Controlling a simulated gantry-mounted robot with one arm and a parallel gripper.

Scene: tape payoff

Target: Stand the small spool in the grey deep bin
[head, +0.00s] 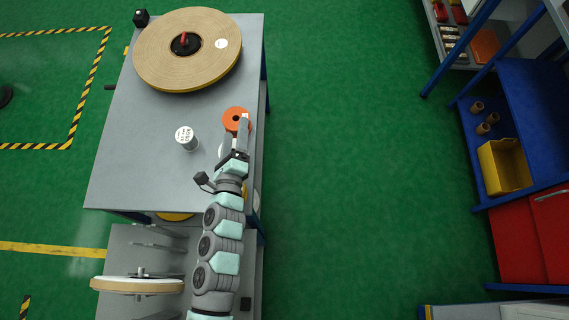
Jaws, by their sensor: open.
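An orange spool (233,114) with a dark centre hole, which looks like the small spool, lies near the right edge of the grey table. My gripper (236,133) is open at the near side of this spool, with one finger overlapping its right part in the picture. I cannot tell whether the finger touches it. I cannot make out a grey deep bin in this view.
A large tan tape roll (158,60) lies at the table's far end. A small can with a white top (186,134) stands left of my gripper. The table's (130,165) left part is clear. A yellow bin (504,167) sits on the blue shelf at right, across green floor.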

